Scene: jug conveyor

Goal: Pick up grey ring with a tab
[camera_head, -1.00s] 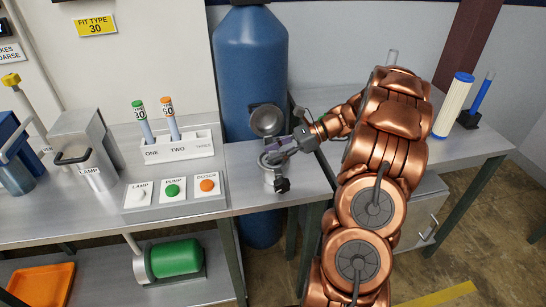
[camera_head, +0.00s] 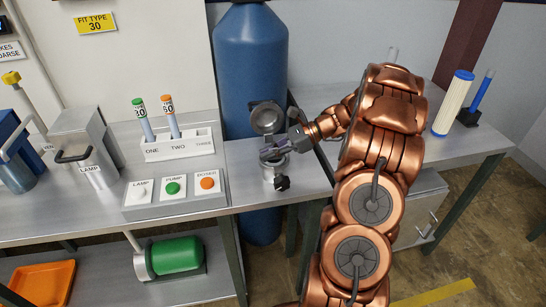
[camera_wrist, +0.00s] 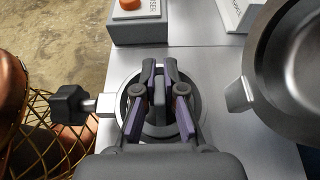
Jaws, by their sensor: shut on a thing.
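My gripper (camera_wrist: 160,92) is over a round metal fitting (camera_wrist: 128,92) with a black knob (camera_wrist: 72,104) on its side. Its fingers are closed on a narrow upright grey tab (camera_wrist: 161,97), which looks like part of the grey ring. The rest of the ring is mostly hidden beneath the fingers, and I cannot tell whether it is lifted clear of the fitting. In the head view my gripper (camera_head: 273,152) is above the same fitting (camera_head: 272,174), at the bench in front of the blue tank.
A round metal bowl-like part (camera_wrist: 292,70) with a lug is close at right in the wrist view. The blue tank (camera_head: 250,70) stands behind. The button panel (camera_head: 175,197) and the labelled rack (camera_head: 180,147) are left of my gripper.

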